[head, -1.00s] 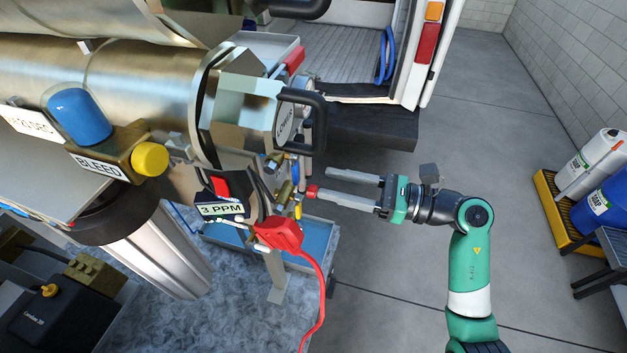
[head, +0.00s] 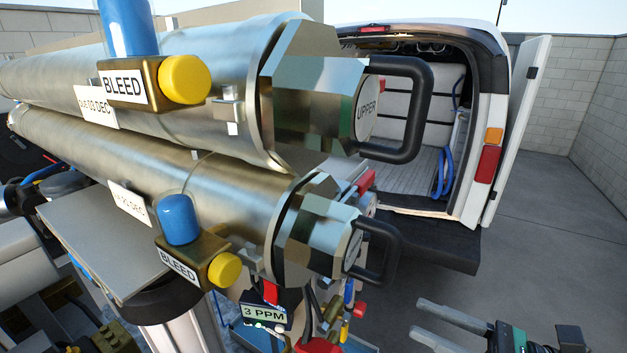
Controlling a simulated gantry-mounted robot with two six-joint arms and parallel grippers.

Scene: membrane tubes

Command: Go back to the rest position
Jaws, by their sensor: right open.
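My right gripper (head: 416,318) is in the lower right corner, with its two pale fingers apart and pointing left. Nothing shows between them. It stands clear of the membrane tubes, to the right of the lower tube's end. The rest of the right arm is cut off by the bottom of the picture. My left gripper does not show.
The upper steel tube (head: 215,65) and lower tube (head: 150,150) have black handles (head: 418,140) on their end caps. Below are a 3 PPM meter (head: 264,312) and red fittings. An open van (head: 440,110) stands behind; the floor (head: 545,230) at right is clear.

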